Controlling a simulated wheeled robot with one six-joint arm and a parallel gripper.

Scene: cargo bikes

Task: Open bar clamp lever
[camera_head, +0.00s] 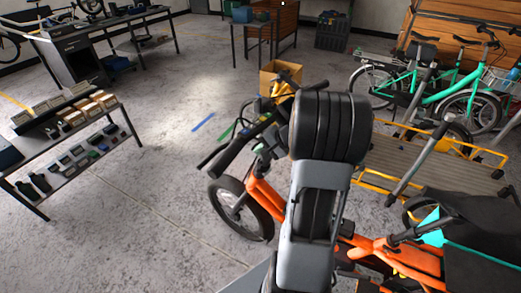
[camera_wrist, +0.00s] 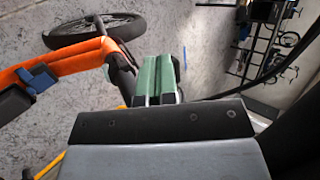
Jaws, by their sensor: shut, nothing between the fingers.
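An orange cargo bike (camera_head: 265,200) stands in front of me, with its black handlebar (camera_head: 232,147) and front wheel to the left of my arm. In the wrist view its orange frame (camera_wrist: 70,60) crosses the left, with a small blue part (camera_wrist: 40,78) on it and a dark tube (camera_wrist: 121,76) at its right end. I cannot make out the bar clamp lever for certain in either view. My gripper (camera_wrist: 164,62) shows green fingers side by side, shut and empty, to the right of the dark tube.
A cardboard box (camera_head: 281,78) stands behind the handlebar. A low table (camera_head: 70,150) with several small items is at the left. A yellow-framed cargo bed (camera_head: 430,165) and green bikes (camera_head: 440,85) crowd the right. The floor left of the front wheel is clear.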

